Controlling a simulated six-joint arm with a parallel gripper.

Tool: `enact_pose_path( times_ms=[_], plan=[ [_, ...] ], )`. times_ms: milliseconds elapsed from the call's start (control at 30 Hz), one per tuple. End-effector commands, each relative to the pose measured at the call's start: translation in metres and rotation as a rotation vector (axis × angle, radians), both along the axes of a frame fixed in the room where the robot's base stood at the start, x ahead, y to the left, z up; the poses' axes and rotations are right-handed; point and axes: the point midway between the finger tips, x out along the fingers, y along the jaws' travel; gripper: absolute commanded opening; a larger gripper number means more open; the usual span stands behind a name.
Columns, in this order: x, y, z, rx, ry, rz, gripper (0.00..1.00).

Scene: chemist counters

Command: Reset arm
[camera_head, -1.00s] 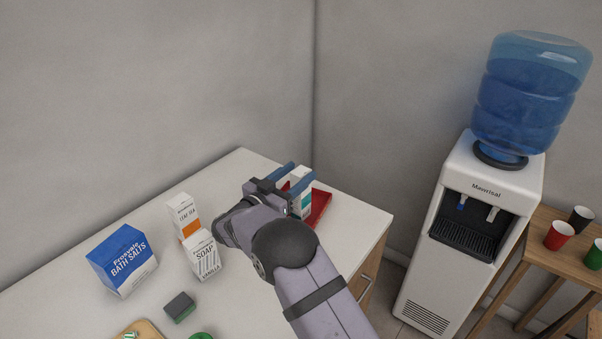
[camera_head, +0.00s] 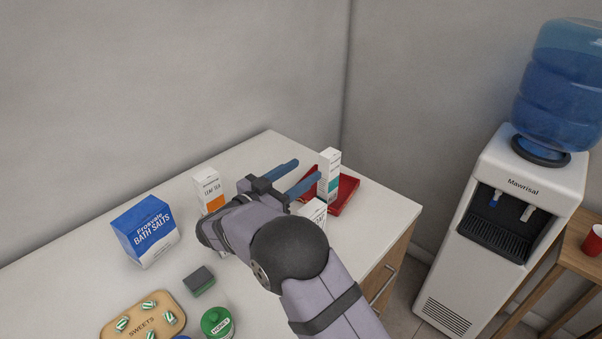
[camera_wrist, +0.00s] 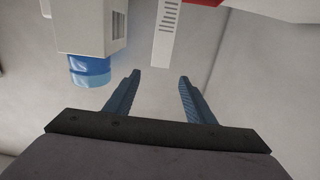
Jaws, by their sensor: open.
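My gripper (camera_head: 307,169) is open and empty above the back right of the counter. Its two blue fingers also show spread apart in the wrist view (camera_wrist: 160,76). A tall white box with a teal band (camera_head: 330,177) stands upright at the red tray (camera_head: 347,193), just right of the fingertips in the head view. A white box (camera_wrist: 167,32) shows beyond the open fingers in the wrist view, apart from them. My arm hides part of the counter and most of a small white box (camera_head: 314,211) beside the tray.
On the white counter (camera_head: 110,262) are a leaf tea box (camera_head: 209,191), a blue bath salts box (camera_head: 146,232), a dark sponge (camera_head: 199,281), a sweets board (camera_head: 120,327) and a green-lidded jar (camera_head: 216,322). A water cooler (camera_head: 495,220) stands to the right. Open air lies above the counter.

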Motion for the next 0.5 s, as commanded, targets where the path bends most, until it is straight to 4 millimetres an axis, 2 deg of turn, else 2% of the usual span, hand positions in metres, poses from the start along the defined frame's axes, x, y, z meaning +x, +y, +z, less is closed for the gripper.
enact_pose_path(
  times_ms=[167,267,367,500],
  plan=[
    [0.0,-0.005,0.001,-0.001,0.022,-0.009,0.5],
    [-0.004,-0.022,0.002,-0.004,0.098,-0.039,0.5],
    [-0.013,-0.048,0.001,0.001,0.236,-0.08,0.5],
    [-0.038,-0.092,-0.004,0.029,0.507,-0.12,0.5]
  ],
)
